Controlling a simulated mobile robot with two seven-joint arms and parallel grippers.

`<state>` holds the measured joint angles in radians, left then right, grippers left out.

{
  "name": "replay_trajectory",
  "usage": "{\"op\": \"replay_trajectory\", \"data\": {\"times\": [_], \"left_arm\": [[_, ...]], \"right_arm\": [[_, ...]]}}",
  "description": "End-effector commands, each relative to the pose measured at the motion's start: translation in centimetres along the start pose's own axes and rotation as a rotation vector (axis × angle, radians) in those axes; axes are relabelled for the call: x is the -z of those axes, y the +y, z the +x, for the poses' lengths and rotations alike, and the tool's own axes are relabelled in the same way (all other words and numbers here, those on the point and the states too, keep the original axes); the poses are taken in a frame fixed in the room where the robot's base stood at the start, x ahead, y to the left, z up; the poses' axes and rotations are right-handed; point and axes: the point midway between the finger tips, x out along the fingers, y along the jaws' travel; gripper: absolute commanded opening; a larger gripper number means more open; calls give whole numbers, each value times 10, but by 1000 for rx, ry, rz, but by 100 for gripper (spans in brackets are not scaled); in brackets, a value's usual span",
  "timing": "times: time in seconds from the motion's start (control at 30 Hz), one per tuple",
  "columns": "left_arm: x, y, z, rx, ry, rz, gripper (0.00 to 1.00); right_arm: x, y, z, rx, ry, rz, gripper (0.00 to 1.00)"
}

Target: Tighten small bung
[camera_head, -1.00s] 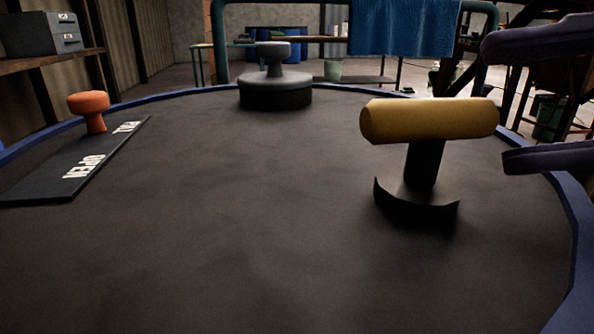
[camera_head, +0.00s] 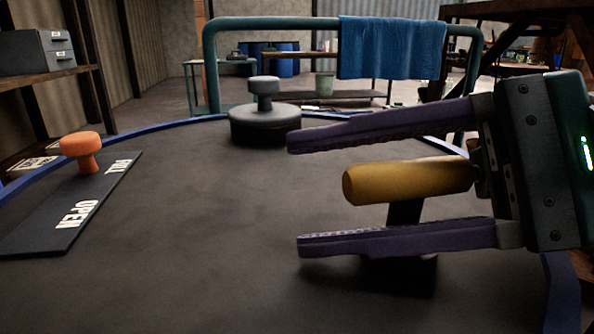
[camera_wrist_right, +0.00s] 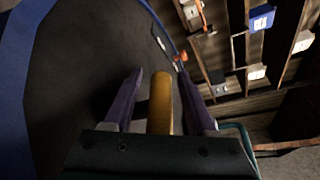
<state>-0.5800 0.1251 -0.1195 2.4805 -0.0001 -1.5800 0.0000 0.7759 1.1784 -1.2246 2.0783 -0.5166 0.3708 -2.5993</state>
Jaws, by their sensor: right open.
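A grey knob on a round dark base (camera_head: 265,112), which looks like the small bung, stands at the back of the dark vat top (camera_head: 200,270). A yellow T-shaped handle (camera_head: 405,182) stands on a dark stem at the right. My right gripper (camera_head: 295,195) is open, with one purple finger above and one below the yellow bar in the head view. In the right wrist view the bar (camera_wrist_right: 161,100) lies between the spread fingers, with gaps on both sides. The stem's foot is partly hidden by the lower finger. My left gripper is not in view.
A blue rim (camera_head: 170,129) edges the vat. A green rail (camera_head: 275,22) with a blue towel (camera_head: 392,50) stands behind. The middle of the top is clear.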

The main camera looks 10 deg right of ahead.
Motion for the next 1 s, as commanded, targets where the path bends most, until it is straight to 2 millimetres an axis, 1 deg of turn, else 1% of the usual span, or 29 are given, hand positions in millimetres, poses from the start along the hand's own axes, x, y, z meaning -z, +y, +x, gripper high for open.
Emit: {"op": "replay_trajectory", "data": {"times": [0.1,0.13,0.6,0.63,1.0], "left_arm": [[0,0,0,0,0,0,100],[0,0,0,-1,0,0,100],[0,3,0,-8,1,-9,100],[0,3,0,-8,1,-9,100],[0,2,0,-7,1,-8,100]], "right_arm": [[0,0,0,0,0,0,57],[0,0,0,0,0,0,55],[0,0,0,0,0,0,2],[0,0,0,0,0,0,0],[0,0,-1,1,3,2,0]]}}
